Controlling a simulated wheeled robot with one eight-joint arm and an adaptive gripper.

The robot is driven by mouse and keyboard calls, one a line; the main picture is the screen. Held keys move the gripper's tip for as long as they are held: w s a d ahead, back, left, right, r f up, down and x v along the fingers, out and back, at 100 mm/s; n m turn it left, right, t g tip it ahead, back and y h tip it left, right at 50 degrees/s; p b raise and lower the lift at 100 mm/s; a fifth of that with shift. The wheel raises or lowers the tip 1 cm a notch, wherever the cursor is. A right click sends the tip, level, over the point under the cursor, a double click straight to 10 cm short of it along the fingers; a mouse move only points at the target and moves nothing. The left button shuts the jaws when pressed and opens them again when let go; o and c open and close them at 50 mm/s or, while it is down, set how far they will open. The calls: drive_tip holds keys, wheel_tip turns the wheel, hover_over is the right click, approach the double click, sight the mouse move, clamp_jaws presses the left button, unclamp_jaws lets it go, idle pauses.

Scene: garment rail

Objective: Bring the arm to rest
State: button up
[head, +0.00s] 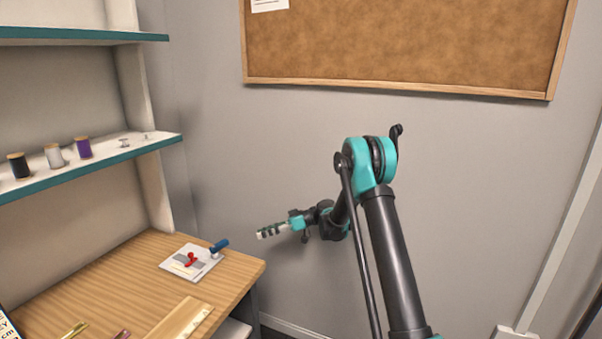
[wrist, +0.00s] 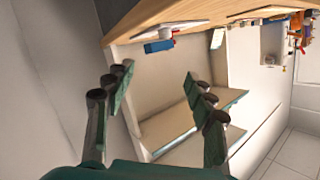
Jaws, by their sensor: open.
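My gripper (head: 272,231) is at the end of my teal and black arm, out past the right end of the wooden desk (head: 120,272) in the head view. It points left, toward the desk, and is apart from it. In the wrist view my gripper (wrist: 158,82) shows two dark fingers spread wide with nothing between them.
A white board (head: 191,263) with a red piece and a blue-handled item (head: 219,246) lies near the desk's right corner. Shelves (head: 90,163) with spools stand at left. A corkboard (head: 400,45) hangs on the back wall. The space around my arm looks clear.

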drive_tip(key=s+d+r+m+t+h, duration=0.2)
drive_tip(key=s+d+m+h, duration=0.15)
drive_tip(key=s+d, duration=0.3)
drive_tip(key=s+d+r+m+t+h, duration=0.2)
drive_tip(key=s+d+m+h, duration=0.1)
drive_tip(key=s+d+m, duration=0.4)
drive_tip(key=s+d+f+m+t+h, duration=0.1)
drive_tip(key=s+d+h, duration=0.3)
drive_tip(key=s+d, duration=0.6)
drive_tip(key=s+d+f+m+t+h, duration=0.2)
drive_tip(key=s+d+f+m+h, duration=0.2)
drive_tip(key=s+d, duration=0.5)
drive_tip(key=shift+s+d+t, duration=0.3)
drive_tip(key=shift+s+d, duration=0.05)
drive_tip(key=shift+d, duration=0.8)
